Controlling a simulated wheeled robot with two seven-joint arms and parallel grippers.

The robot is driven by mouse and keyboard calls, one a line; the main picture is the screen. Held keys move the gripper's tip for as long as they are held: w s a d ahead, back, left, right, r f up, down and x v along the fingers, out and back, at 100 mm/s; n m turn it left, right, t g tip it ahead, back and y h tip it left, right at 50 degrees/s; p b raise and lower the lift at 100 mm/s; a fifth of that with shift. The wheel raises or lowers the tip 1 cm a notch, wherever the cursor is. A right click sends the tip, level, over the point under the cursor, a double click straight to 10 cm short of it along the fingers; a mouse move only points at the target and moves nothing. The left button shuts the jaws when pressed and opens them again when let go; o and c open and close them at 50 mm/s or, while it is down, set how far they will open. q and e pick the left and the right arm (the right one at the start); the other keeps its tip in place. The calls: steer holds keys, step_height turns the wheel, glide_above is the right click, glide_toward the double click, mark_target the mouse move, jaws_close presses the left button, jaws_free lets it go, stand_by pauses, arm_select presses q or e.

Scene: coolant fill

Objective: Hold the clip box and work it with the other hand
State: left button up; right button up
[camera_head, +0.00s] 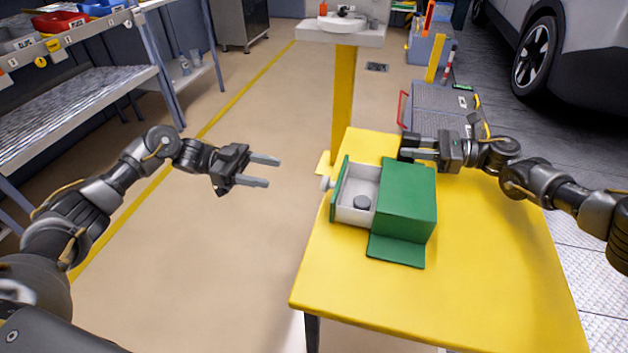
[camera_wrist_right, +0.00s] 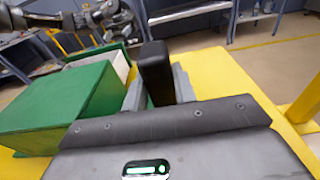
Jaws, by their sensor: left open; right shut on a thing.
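The green clip box (camera_head: 407,200) sits on the yellow table, with a flat green flange at its near side. Its drawer (camera_head: 350,215) is pulled out to the left, showing a pale inside and a round knob on its front. My right gripper (camera_head: 412,153) is shut on a black upright handle (camera_wrist_right: 155,70) at the box's far side. The box also shows in the right wrist view (camera_wrist_right: 55,105). My left gripper (camera_head: 273,171) is open and empty, left of the drawer knob and apart from it.
The yellow table (camera_head: 480,290) has free room in front and to the right of the box. A yellow post with a white basin (camera_head: 340,32) stands behind it. A grey case (camera_head: 440,100) is beyond the table's far edge. A metal shelf (camera_head: 75,110) stands far left.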

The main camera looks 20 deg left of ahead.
arm_select(q)
steer(key=d, duration=1.2)
steer(key=shift+c, duration=0.4)
